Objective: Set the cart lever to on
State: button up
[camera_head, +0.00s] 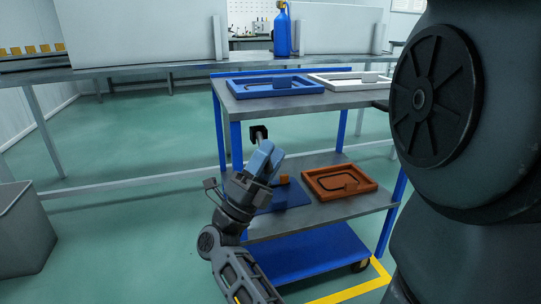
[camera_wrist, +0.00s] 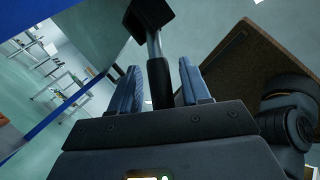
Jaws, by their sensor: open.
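The cart lever (camera_head: 259,132) is on the left side of the blue cart (camera_head: 312,99). It has a black square base, a metal rod and a black grip. In the wrist view the lever (camera_wrist: 158,84) runs from its base at the top down between my fingers. My gripper (camera_head: 262,160) is at the lever, left of the cart's middle shelf. In the wrist view my gripper (camera_wrist: 160,82) is open, with one finger on each side of the black grip and visible gaps. In the head view my gripper hides the grip. I see no on or off marking.
The cart's top shelf holds a blue tray (camera_head: 275,88) and a white tray (camera_head: 347,83). Its middle shelf holds an orange tray (camera_head: 340,184) and a small orange block (camera_head: 284,179). A grey bin (camera_head: 22,235) stands at the left.

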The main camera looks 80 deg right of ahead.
jog(key=v, duration=0.7)
jog(key=shift+a, duration=0.1)
dwell(0.4)
jog(key=w+a+f+n+g+y, duration=0.1)
jog(key=w+a+f+n+g, duration=0.1)
jog(key=a+n+g, duration=1.15)
jog(key=w+a+f+n+g+y, duration=0.15)
jog(key=a+n+g, duration=0.45)
jog(key=n+g, duration=1.35)
jog(key=s+a+f+n+g+y, duration=0.35)
jog(key=s+a+n+y, duration=0.65)
jog(key=n+y, duration=0.55)
notch_tip(320, 180, up, 30)
jog(key=s+m+g+y+p, duration=0.1)
jog(key=p, duration=2.9)
jog(key=shift+s+d+y, duration=0.3)
jog(key=shift+d, duration=0.1)
